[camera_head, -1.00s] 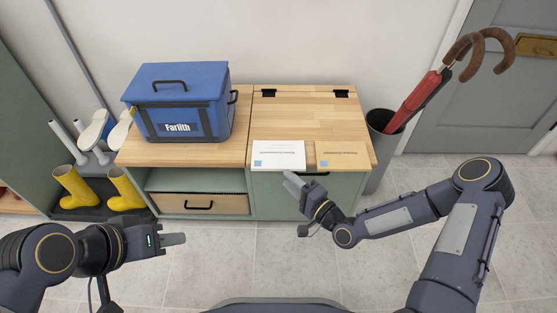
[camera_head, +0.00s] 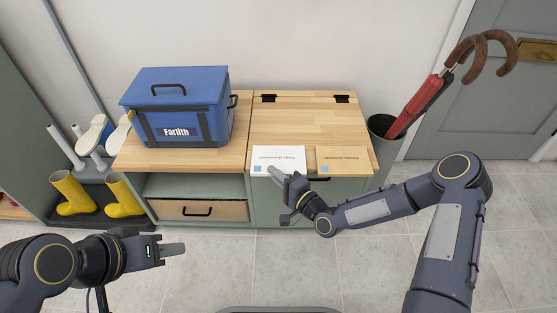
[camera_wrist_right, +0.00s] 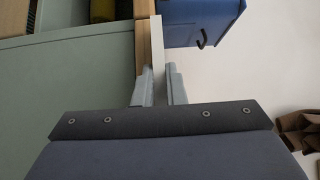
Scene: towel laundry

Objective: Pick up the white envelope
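The white envelope (camera_head: 279,156) lies flat at the front edge of the wooden cabinet top (camera_head: 300,125), left of a tan envelope (camera_head: 341,157). My right gripper (camera_head: 276,172) is at its front edge, covering a little of it. In the right wrist view the envelope shows edge-on as a white strip (camera_wrist_right: 157,42). The fingers of my right gripper (camera_wrist_right: 160,85) are apart, with the envelope's near edge reaching between their tips. My left gripper (camera_head: 172,249) is far from it, low at the left. Its fingers show side-on, so its opening cannot be judged.
A blue cooler box (camera_head: 185,105) stands on the cabinet's left part. Yellow boots (camera_head: 75,193) are at the left. A bin (camera_head: 383,140) with umbrellas (camera_head: 425,98) stands right of the cabinet. The floor in front is clear.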

